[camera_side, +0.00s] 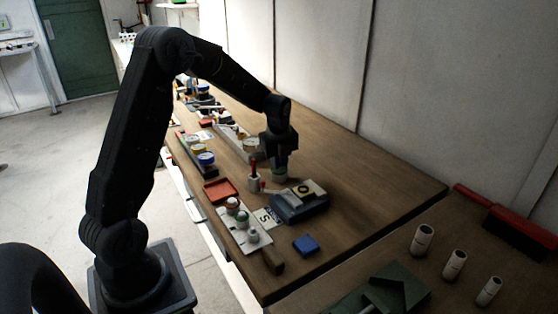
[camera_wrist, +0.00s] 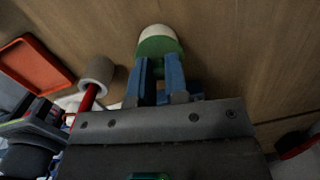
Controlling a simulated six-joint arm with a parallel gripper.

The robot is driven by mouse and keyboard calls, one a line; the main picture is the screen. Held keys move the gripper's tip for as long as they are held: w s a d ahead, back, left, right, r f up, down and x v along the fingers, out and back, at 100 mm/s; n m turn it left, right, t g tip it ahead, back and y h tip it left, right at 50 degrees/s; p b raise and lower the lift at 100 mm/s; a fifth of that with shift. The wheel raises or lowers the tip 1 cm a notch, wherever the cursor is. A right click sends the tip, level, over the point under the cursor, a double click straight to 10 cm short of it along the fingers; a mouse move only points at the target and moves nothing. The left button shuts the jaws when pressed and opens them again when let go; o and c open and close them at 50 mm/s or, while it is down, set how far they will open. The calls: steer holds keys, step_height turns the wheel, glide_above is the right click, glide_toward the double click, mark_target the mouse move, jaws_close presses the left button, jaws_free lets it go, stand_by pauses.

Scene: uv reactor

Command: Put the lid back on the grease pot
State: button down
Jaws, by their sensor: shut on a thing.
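My gripper (camera_wrist: 160,82) points down over the bench, its blue fingers shut on a green and cream round piece (camera_wrist: 157,42). The piece also shows under the fingers in the side view (camera_side: 280,178), close to the bench top; I cannot tell whether it touches. I cannot tell whether this piece is the lid or the grease pot. A small grey cylinder (camera_side: 254,184) with a red stick stands to the left of the gripper; it shows in the wrist view (camera_wrist: 98,70) too. The fingers hide part of the held piece.
A dark blue-grey box-like device (camera_side: 300,208) stands just in front of the gripper. A red tray (camera_side: 221,190), a light plate with several small pots (camera_side: 259,251) and a blue block (camera_side: 306,245) lie nearer.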

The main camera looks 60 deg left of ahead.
stand_by(0.3)
steer(key=c, duration=0.6)
jaws_free()
steer(key=shift+r, duration=0.1)
steer(key=shift+r, duration=3.4)
jaws_close()
